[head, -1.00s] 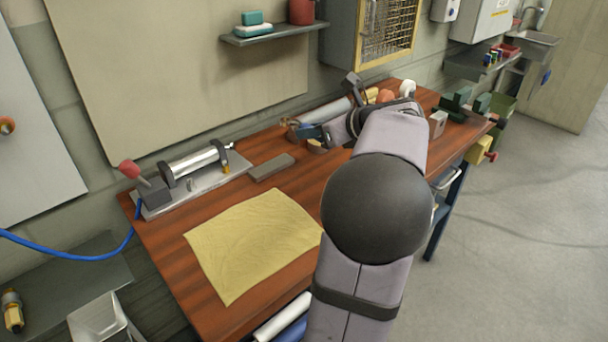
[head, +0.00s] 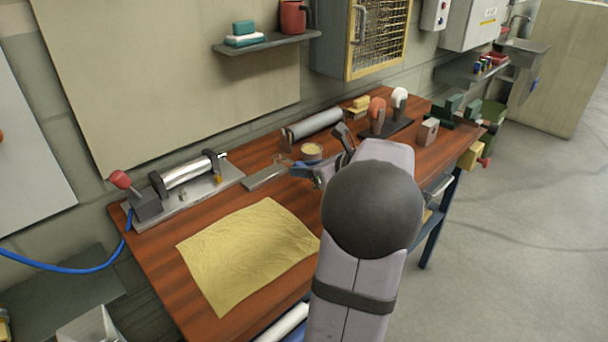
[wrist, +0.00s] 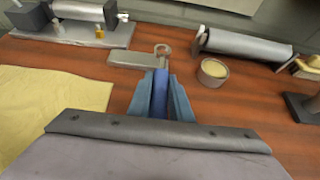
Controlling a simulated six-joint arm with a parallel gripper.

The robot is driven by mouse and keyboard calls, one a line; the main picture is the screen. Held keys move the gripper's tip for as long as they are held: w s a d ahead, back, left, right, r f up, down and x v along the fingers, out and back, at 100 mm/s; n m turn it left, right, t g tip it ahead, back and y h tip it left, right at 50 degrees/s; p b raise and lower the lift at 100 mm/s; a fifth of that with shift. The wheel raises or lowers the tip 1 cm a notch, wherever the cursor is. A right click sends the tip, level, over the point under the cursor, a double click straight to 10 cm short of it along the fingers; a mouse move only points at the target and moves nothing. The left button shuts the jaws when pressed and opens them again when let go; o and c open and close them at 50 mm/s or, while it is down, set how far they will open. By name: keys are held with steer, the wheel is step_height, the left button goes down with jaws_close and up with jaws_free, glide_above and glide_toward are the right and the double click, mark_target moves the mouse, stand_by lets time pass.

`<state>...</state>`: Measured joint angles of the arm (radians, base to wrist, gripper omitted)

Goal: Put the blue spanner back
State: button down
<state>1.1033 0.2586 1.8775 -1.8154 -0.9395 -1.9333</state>
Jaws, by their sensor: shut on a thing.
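The blue spanner (wrist: 159,95) is in my gripper (wrist: 160,92), which is shut on its blue handle between two blue-grey fingers. In the wrist view its metal ring end (wrist: 162,50) points away from me, over the wooden bench (wrist: 210,118). In the head view my gripper (head: 305,172) is above the bench, close to a grey flat block (head: 264,176); my arm hides part of it. The height of the spanner above the bench is hard to tell. I cannot make out a marked place for the spanner.
A yellow cloth (head: 245,255) lies at the front left. A clamp fixture (head: 180,188) with a red knob stands at the left rear. A round tin (head: 312,151) and a grey roll (head: 314,123) are behind my gripper. Handled tools (head: 385,118) stand in a dark base farther right.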

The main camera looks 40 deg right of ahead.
steer(key=shift+f, duration=0.75)
steer(key=shift+f+b, duration=0.5)
steer(key=shift+b, duration=0.1)
steer(key=c, duration=1.6)
jaws_free()
steer(key=shift+r, duration=0.15)
steer(key=shift+r+p, duration=0.45)
steer(key=shift+p, duration=0.25)
steer(key=v, duration=1.2)
steer(key=shift+f+b, duration=0.1)
steer(key=shift+b, duration=0.25)
